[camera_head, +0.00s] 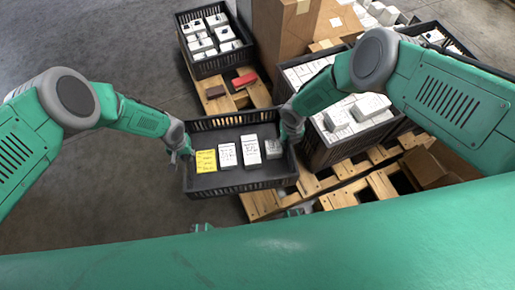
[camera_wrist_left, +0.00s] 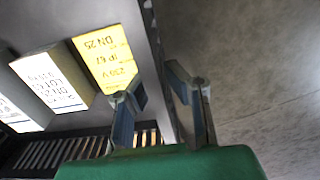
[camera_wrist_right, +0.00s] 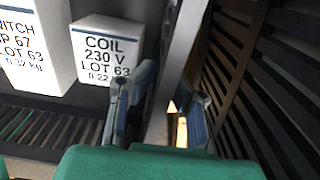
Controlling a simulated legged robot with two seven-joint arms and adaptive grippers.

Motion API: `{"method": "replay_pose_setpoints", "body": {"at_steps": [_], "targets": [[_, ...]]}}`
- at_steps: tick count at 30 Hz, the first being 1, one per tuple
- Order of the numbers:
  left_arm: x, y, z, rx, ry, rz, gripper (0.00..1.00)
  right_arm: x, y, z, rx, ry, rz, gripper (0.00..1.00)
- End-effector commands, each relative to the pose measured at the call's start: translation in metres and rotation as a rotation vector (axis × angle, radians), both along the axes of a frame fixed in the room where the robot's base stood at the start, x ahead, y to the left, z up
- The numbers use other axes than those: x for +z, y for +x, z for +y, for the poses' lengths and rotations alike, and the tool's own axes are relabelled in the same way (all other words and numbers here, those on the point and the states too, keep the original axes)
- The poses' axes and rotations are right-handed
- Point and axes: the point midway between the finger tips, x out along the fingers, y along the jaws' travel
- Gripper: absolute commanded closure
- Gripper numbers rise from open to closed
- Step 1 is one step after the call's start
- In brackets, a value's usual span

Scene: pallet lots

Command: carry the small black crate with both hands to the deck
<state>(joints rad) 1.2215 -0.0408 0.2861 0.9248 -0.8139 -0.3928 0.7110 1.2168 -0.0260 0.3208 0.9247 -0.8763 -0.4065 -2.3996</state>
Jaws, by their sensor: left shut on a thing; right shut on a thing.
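The small black crate (camera_head: 240,183) is in the middle of the head view, holding one yellow box (camera_head: 205,161) and several white boxes (camera_head: 250,150). My left gripper (camera_head: 184,153) is shut on its left wall, one finger inside and one outside; the left wrist view shows this wall between the fingers (camera_wrist_left: 160,110). My right gripper (camera_head: 291,137) is shut on the opposite wall, also seen in the right wrist view (camera_wrist_right: 160,112). The crate looks level. A wooden pallet deck (camera_head: 262,206) lies below and to its right; the height between them is hard to tell.
A large black crate of white boxes (camera_head: 318,152) stands close beside my right gripper. Another black crate (camera_head: 213,65) stands on the pallet at the back, with a red item (camera_head: 244,80) before it. Brown cartons (camera_head: 285,25) stand behind. Floor (camera_head: 100,205) at left is clear.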

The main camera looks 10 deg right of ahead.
Motion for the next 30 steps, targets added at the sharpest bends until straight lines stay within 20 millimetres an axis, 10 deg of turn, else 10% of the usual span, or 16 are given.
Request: {"method": "replay_pose_setpoints", "body": {"at_steps": [30], "targets": [[-0.045, 0.001, 0.0, 0.0, 0.001, -0.001, 1.0, -0.045, 0.001, -0.001, -0.001, -0.001, -0.002, 1.0]]}}
